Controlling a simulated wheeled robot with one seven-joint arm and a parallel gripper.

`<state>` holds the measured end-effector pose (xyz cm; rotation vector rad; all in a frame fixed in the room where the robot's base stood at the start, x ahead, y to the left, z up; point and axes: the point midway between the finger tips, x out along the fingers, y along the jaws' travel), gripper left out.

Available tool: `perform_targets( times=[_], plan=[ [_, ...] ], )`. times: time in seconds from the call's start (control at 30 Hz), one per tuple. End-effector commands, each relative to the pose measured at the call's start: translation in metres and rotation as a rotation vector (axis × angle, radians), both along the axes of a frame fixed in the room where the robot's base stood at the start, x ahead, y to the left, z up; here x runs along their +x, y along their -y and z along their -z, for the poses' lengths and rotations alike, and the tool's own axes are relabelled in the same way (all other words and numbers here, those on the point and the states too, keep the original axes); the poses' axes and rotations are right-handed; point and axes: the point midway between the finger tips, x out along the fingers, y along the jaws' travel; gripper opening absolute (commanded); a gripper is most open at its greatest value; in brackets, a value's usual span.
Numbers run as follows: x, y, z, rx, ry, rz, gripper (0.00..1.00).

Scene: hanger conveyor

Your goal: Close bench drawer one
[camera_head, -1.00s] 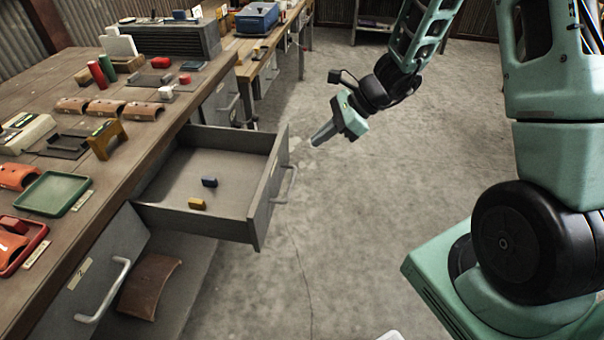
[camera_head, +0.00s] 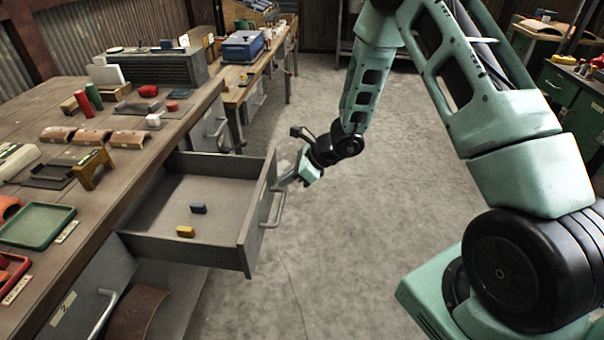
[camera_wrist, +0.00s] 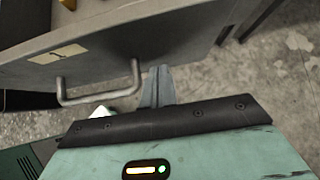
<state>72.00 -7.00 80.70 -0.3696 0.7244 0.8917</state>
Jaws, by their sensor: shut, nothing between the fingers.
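The open grey drawer (camera_head: 165,240) sticks out from the workbench with a blue block (camera_head: 198,208) and a yellow block (camera_head: 185,231) inside. Its handle (camera_head: 275,208) is a metal bar on the front panel. My gripper (camera_head: 287,181) is shut and empty, close to the drawer front beside the handle's far end. In the wrist view my gripper's fingers (camera_wrist: 159,82) point at the drawer front (camera_wrist: 130,55), just right of the handle (camera_wrist: 98,88). I cannot tell whether they touch the panel. A label (camera_wrist: 58,54) shows on the front.
The bench top (camera_head: 150,165) carries trays, curved tiles and small blocks. The floor (camera_head: 345,235) right of the drawer is clear.

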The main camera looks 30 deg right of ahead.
Motion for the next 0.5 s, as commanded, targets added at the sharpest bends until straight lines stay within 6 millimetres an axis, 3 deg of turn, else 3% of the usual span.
perform_targets(
  times=[0.5],
  plan=[
    [0.0065,-0.0093,0.0005,-0.001,-0.001,0.0,0.0]
  ],
)
